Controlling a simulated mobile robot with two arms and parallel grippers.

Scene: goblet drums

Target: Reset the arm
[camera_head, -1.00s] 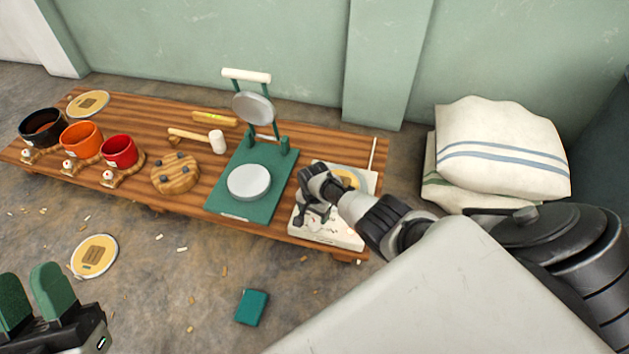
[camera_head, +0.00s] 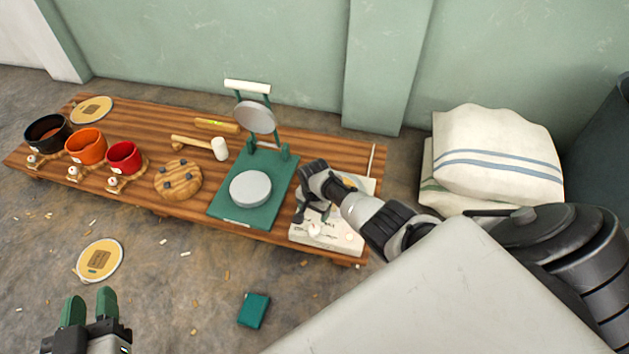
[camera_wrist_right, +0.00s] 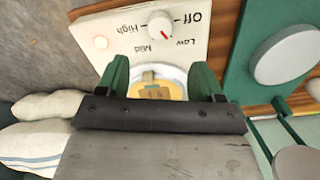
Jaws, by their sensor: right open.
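My right gripper (camera_head: 312,212) is open above the white control panel (camera_head: 325,238) at the right end of the low wooden table. In the right wrist view its two green fingers (camera_wrist_right: 161,82) stand apart. A yellow-and-tan disc (camera_wrist_right: 163,86) on a pale round plate shows behind the gap between them. Nothing is visibly held.
On the table are a green press (camera_head: 228,211) with its lid raised, a mallet (camera_head: 190,142), a round wooden block (camera_head: 178,180) and black, orange and red cups (camera_head: 124,158). A disc (camera_head: 100,261) and teal box (camera_head: 254,310) lie on the floor. Sacks (camera_head: 497,150) are right.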

